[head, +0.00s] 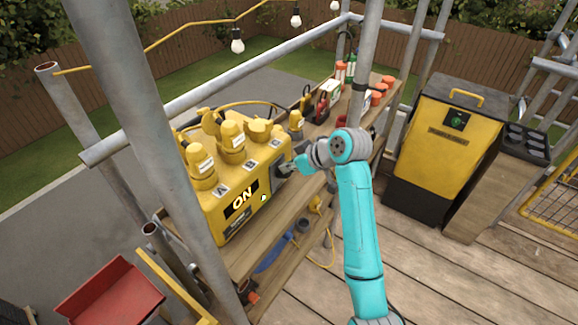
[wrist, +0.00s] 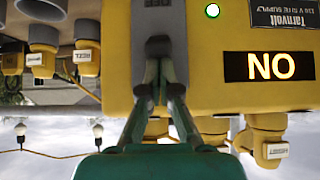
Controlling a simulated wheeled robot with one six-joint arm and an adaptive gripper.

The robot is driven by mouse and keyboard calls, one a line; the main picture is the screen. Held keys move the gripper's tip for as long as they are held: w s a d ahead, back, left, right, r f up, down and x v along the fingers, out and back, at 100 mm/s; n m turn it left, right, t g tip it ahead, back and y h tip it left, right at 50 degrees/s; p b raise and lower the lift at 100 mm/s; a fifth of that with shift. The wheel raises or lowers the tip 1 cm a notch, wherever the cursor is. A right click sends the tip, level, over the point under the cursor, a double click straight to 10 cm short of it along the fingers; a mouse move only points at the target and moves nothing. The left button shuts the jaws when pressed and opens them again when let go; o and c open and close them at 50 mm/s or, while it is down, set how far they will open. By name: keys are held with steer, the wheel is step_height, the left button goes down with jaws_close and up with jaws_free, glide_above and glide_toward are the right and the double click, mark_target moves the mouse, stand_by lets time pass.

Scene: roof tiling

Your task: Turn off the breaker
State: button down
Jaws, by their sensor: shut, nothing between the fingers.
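A dark switch handle (wrist: 158,46) juts from the box front there, right at my fingertips. My gripper (head: 285,169) is at the right part of the box front. In the wrist view its fingers (wrist: 160,78) are closed together with nothing between them; whether they touch the handle I cannot tell.
Yellow plugs (head: 231,138) with cables crowd the box top. A metal scaffold pole (head: 145,120) stands in front on the left. A yellow and black bin (head: 450,130) stands at right. The plank deck (head: 450,280) is clear in front.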

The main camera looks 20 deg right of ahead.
mark_target(290, 176)
steer(key=shift+s+d+f+t, duration=0.1)
steer(key=shift+s+f+t, duration=0.05)
steer(key=shift+t, duration=0.15)
steer(key=shift+s+d+f+y, duration=0.1)
steer(key=shift+f+y, duration=0.05)
steer(key=shift+y, duration=0.25)
steer(key=f+t+y, duration=0.1)
steer(key=s+f+t+y, duration=0.1)
steer(key=t, duration=0.1)
steer(key=d+f+t+y, duration=0.1)
steer(key=t, duration=0.1)
steer(key=shift+s+d+y, duration=0.1)
steer(key=shift+s+y, duration=0.2)
steer(key=shift+r, duration=0.15)
